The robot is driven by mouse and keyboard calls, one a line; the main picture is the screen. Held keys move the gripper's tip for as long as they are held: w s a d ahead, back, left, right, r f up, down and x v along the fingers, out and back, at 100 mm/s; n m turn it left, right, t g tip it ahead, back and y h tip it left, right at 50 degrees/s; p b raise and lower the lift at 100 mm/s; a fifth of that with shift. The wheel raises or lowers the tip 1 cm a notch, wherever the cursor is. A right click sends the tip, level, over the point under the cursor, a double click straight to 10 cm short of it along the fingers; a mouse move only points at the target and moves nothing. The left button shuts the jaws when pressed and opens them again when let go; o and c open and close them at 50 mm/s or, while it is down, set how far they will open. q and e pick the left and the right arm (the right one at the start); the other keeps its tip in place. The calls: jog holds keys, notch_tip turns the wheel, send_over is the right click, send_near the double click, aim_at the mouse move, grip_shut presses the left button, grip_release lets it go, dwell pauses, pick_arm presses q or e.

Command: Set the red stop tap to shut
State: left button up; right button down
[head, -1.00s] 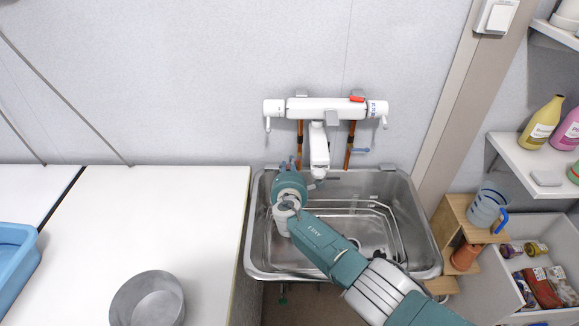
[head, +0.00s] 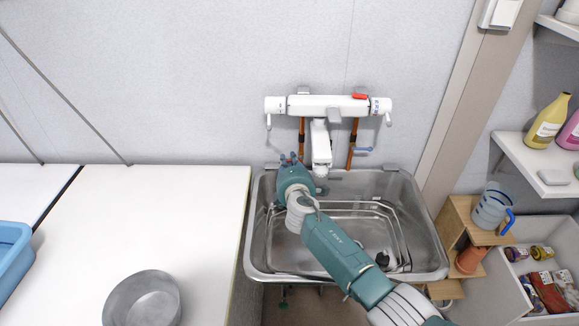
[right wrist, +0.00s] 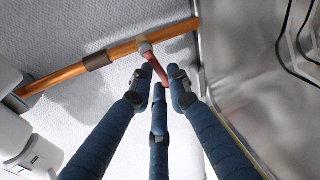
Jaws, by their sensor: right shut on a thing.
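The red stop tap's lever (right wrist: 157,69) shows in the right wrist view, on a copper pipe (right wrist: 68,76). It sticks out from the pipe at a steep angle. My right gripper (right wrist: 165,86) has its dark blue fingers closed around the lever's free end. In the head view my right gripper (head: 287,161) is at the left pipe below the white mixer, above the sink's back left corner, and the red lever is hidden there. My left gripper is not in view.
The white mixer (head: 325,106) and its spout (head: 320,145) are close to the right of my gripper. A blue tap lever (head: 362,149) is on the right pipe. The steel sink (head: 400,205) is below. A white counter (head: 190,225) with a metal pot (head: 142,300) is left.

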jog(key=shift+r+m+y+b, duration=0.2)
jog(key=shift+m+y+b, duration=0.15)
jog(key=shift+m, duration=0.25)
jog(key=c, duration=1.6)
grip_release()
jog(key=shift+c, duration=0.2)
jog(key=v, duration=1.2)
jog(key=shift+f, duration=0.1)
